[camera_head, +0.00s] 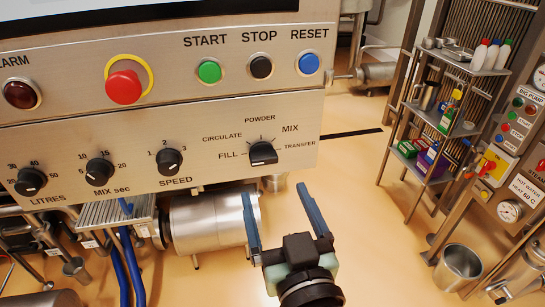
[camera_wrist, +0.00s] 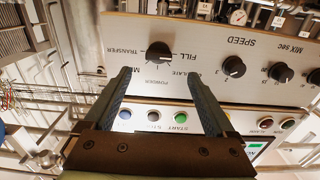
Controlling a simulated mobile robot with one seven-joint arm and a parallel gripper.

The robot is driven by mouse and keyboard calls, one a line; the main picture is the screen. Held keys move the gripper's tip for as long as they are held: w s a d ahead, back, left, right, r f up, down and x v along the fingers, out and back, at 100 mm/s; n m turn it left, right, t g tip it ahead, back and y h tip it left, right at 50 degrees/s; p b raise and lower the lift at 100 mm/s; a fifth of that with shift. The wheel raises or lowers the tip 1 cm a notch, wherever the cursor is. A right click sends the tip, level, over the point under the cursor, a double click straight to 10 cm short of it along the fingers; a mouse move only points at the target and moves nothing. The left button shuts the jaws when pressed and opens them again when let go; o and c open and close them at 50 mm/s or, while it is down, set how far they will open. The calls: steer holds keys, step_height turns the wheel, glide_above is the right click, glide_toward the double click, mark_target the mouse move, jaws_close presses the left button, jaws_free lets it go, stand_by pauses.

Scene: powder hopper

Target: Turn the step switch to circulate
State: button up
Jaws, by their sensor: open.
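The step switch (camera_head: 262,153) is a black knob at the lower right of the steel panel. FILL, CIRCULATE, POWDER, MIX and TRANSFER are printed around it, left to right. I cannot clearly tell which label its pointer faces. My gripper (camera_head: 275,191) is open and empty, below the knob in the head view, its two blue-grey fingers pointing up. In the wrist view the panel is upside down. There the knob (camera_wrist: 158,52) shows between and beyond the fingertips of my gripper (camera_wrist: 157,73), with no contact visible. The CIRCULATE label is partly hidden by a finger there.
SPEED (camera_head: 169,161), MIX sec (camera_head: 100,171) and LITRES (camera_head: 30,181) knobs sit left of the switch. Green START (camera_head: 209,71), black STOP (camera_head: 261,67), blue RESET (camera_head: 308,63) and a red emergency button (camera_head: 124,87) are above. A steel cylinder (camera_head: 210,218) lies beneath the panel.

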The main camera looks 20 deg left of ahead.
mark_target(265, 163)
steer(key=p+x, duration=0.2)
steer(key=x, duration=0.7)
steer(key=shift+p, duration=0.4)
steer(key=shift+d, duration=0.1)
steer(key=shift+c, duration=0.2)
steer(key=c, duration=1.3)
steer(key=shift+c, duration=0.2)
steer(key=m, duration=0.4)
steer(key=shift+p, duration=0.3)
steer(key=m+p, duration=0.1)
steer(key=m, duration=0.3)
steer(key=shift+m, duration=0.3)
